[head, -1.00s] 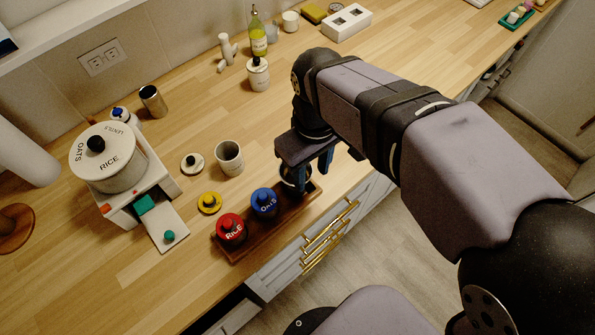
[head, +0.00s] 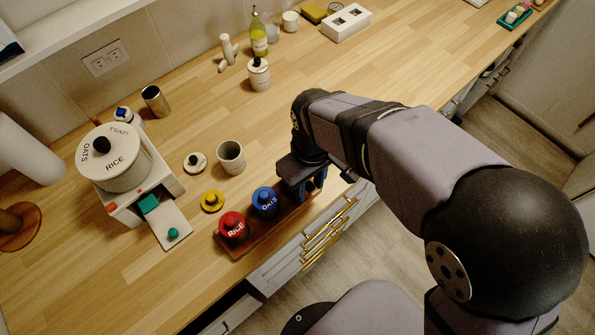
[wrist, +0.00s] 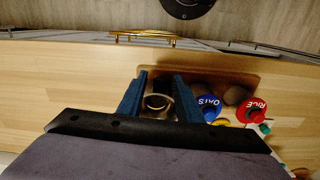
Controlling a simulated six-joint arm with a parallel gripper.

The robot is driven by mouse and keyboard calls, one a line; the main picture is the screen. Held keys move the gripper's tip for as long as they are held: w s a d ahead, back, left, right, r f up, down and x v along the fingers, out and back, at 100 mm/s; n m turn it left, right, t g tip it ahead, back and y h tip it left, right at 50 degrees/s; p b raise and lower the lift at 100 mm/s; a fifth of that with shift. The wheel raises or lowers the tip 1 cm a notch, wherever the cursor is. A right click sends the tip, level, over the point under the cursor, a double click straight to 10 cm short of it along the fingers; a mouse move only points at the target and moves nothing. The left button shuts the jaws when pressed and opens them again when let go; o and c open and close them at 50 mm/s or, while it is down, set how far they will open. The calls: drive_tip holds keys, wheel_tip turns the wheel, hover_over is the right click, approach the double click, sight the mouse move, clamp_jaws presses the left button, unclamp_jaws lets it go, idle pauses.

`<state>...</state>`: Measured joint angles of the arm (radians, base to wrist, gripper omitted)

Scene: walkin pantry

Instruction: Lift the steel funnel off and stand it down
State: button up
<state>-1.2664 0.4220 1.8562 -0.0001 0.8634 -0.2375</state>
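The steel funnel (wrist: 158,107) shows in the wrist view as a round metal rim with a dark inside, at the end of the wooden tray (wrist: 225,70). My gripper (wrist: 160,75) points down with one blue finger on each side of it. The fingers look apart, with the rim between them; firm contact does not show. In the head view my gripper (head: 312,184) is over the right end of the tray, and its body hides the funnel. What is under the funnel is hidden.
In the tray, a blue-lidded OATS jar (head: 265,201) stands close left of my gripper, then a red-lidded RICE jar (head: 233,227). The counter behind my gripper is clear.

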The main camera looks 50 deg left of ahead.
clamp_jaws()
wheel_tip(320, 180, up, 10)
drive_tip(key=shift+b, duration=1.1)
drive_tip(key=shift+r, duration=0.1)
drive_tip(key=shift+r, duration=0.15)
drive_tip(key=shift+r+p, duration=1.3)
drive_tip(key=shift+p, duration=0.35)
